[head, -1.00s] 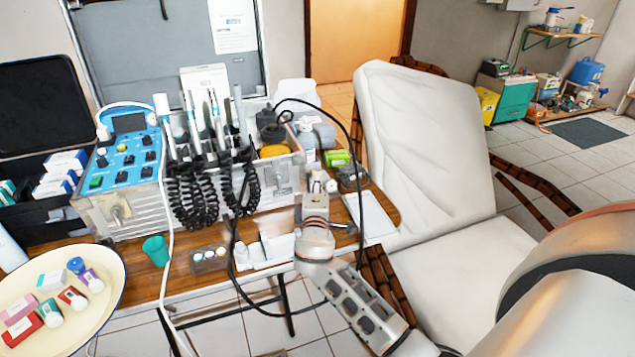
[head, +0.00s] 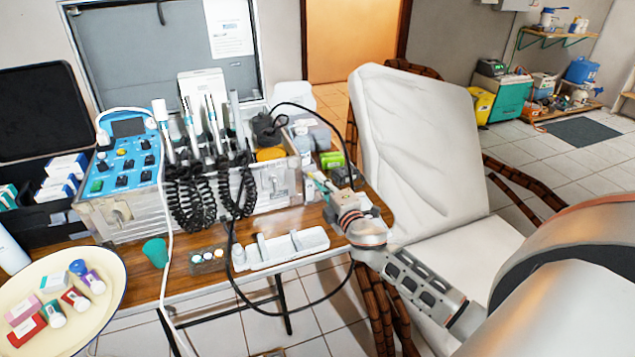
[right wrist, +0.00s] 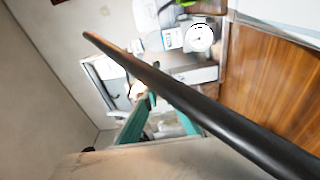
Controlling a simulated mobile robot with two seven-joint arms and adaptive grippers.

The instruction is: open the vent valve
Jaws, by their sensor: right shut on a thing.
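The dental unit (head: 130,215) is a metal case with a blue control panel, standing on the wooden table. My right gripper (head: 318,179) is at the right end of the unit, beside small bottles. In the right wrist view its teal fingers (right wrist: 150,100) come together on a small pale part, which seems to be the vent valve. The part is mostly hidden and its setting cannot be told. A round white gauge (right wrist: 200,37) shows beyond the fingers. My left gripper is not in view.
A black hose (right wrist: 190,95) crosses close in front of the right wrist camera. A white holder (head: 285,250) lies at the table's front edge. A white reclining chair (head: 420,150) stands close on the right. A cream tray (head: 100,262) with small items is at the left.

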